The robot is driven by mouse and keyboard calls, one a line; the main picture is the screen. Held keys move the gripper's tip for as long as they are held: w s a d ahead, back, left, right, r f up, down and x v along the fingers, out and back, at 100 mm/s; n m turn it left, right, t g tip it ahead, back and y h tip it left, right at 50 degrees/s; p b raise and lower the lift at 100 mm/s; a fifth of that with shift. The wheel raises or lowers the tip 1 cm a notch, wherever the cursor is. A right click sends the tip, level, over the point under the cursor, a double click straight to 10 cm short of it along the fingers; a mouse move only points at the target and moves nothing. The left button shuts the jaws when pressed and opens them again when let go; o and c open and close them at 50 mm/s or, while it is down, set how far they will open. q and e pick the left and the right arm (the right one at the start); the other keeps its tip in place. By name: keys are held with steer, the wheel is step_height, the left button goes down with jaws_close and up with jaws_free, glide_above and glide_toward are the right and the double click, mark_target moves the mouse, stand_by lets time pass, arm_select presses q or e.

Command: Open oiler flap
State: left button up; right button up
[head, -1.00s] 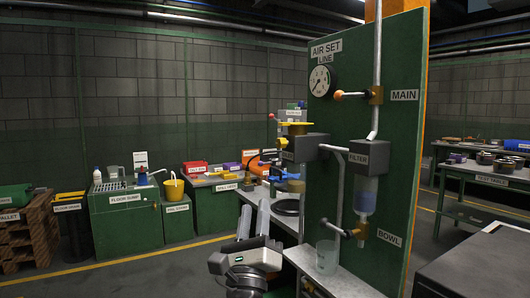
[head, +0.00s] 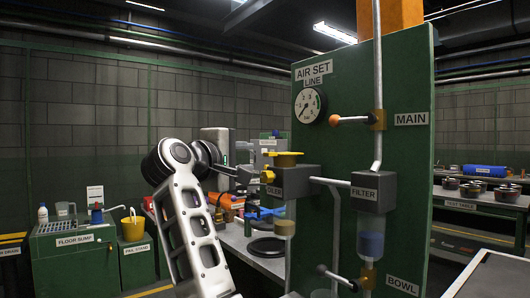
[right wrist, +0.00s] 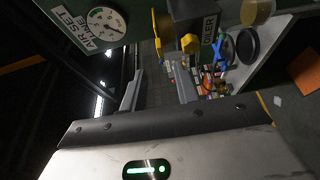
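The oiler (head: 292,182) is a dark box with a clear bowl below it, left of the filter on the green panel. A flat yellow flap (head: 284,158) lies across its top, and a yellow knob (head: 268,176) sticks out on its left. My right gripper (head: 250,178) is raised just left of the oiler, its fingers pointing at it. In the right wrist view the fingers (right wrist: 157,62) are apart with nothing held. The yellow flap (right wrist: 155,24) shows edge-on beyond the fingertips, apart from them as far as I can tell. My left gripper is not in view.
The panel (head: 410,170) carries a gauge (head: 309,105), an orange-tipped main valve (head: 336,120), the filter (head: 373,190) and a bowl valve (head: 338,277). A bench (head: 262,262) with blue and orange items stands behind my arm.

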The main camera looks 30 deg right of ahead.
mark_target(267, 155)
steer(key=p+x, duration=0.2)
steer(key=x, duration=0.7)
steer(key=shift+w+d, duration=0.1)
steer(key=shift+d, duration=0.1)
jaws_close()
